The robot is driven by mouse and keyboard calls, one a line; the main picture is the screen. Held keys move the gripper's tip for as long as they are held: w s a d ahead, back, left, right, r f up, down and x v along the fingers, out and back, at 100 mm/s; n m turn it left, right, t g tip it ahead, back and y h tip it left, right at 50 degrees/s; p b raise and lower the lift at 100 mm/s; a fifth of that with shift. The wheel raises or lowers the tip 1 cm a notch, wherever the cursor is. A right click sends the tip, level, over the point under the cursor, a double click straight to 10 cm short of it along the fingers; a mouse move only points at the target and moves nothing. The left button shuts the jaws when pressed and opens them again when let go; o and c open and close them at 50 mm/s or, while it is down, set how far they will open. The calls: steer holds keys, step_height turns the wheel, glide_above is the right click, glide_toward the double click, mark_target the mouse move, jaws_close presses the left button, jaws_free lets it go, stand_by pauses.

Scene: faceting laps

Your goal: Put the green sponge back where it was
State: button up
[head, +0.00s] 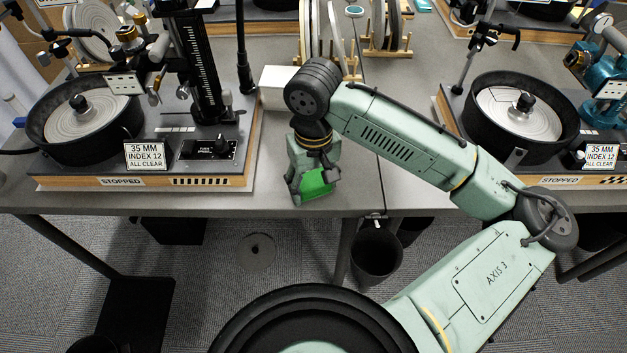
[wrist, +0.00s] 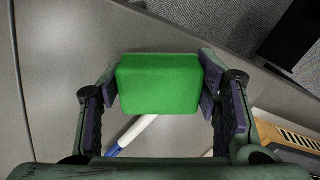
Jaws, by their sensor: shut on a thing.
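The green sponge (wrist: 159,84) is a bright green block between the two fingers of my gripper (wrist: 160,92) in the wrist view. The fingers press on its left and right sides. In the head view the sponge (head: 316,183) shows at the end of my gripper (head: 312,186), over the grey bench top near its front edge. I cannot tell whether the sponge touches the bench. A white and blue pen-like stick (wrist: 132,133) lies on the bench, partly hidden beneath the sponge and gripper.
A faceting machine (head: 80,125) stands on a wood-edged base at left, another (head: 515,115) at right. A white box (head: 273,88) sits behind my gripper. Racks of discs (head: 388,35) stand at the back. A black bin (head: 376,252) hangs below the front edge. Bench right of the gripper is clear.

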mark_target(313, 181)
steer(key=shift+f, duration=0.2)
steer(key=shift+f, duration=0.15)
steer(key=o, duration=1.1)
steer(key=shift+o, duration=0.2)
step_height(313, 181, up, 13)
steer(key=shift+f, duration=0.2)
